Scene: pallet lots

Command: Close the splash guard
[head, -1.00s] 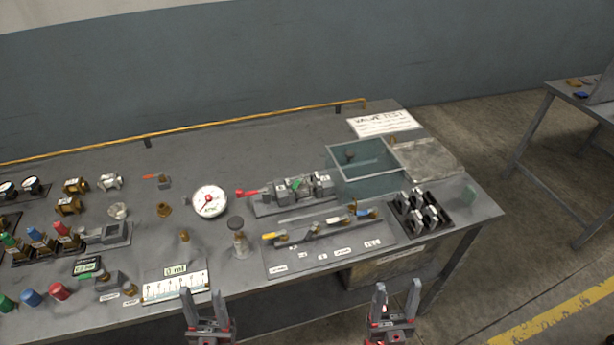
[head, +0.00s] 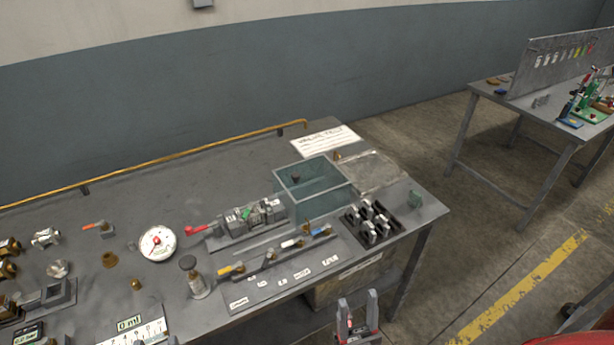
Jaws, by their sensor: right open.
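The splash guard (head: 312,190) is a clear, teal-tinted box at the back right of the grey bench. A flat, clear, greyish panel (head: 374,171), which looks like its lid, is folded out to the right of the box, so the top appears open. A small dark knob shows inside the box. My right gripper (head: 358,300) is at the bottom, in front of the bench edge, open and empty. It is well apart from the splash guard. My left gripper is out of the picture.
A paper sign (head: 325,141) lies behind. A second table (head: 540,117) stands at right.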

